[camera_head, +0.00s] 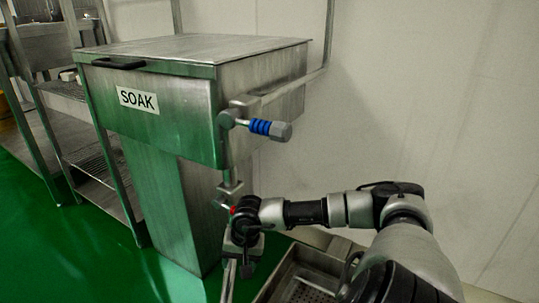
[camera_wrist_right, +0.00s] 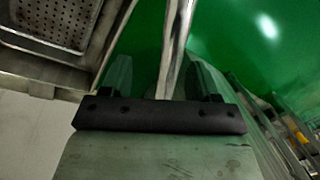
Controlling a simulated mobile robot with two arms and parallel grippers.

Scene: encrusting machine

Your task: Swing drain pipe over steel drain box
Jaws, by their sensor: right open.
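The drain pipe (camera_head: 228,284) is a thin steel tube that hangs below the SOAK tank's valve and runs down past my right gripper. It also shows in the right wrist view (camera_wrist_right: 176,45), running between the two fingers. My right gripper (camera_head: 240,258) is at the pipe with its fingers apart, one on each side of it; I cannot tell whether they touch it. The steel drain box (camera_head: 278,269) stands on the floor to the right of the pipe, partly hidden by my right arm. Its perforated inside shows at the upper left of the wrist view (camera_wrist_right: 68,22). My left gripper is out of view.
The SOAK tank (camera_head: 165,125) stands behind the gripper. A valve with a blue-ringed handle (camera_head: 262,127) sticks out from its pipework above. Steel shelving (camera_head: 75,110) is at the left. A white wall closes the right side. Green floor (camera_head: 165,270) is open at the lower left.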

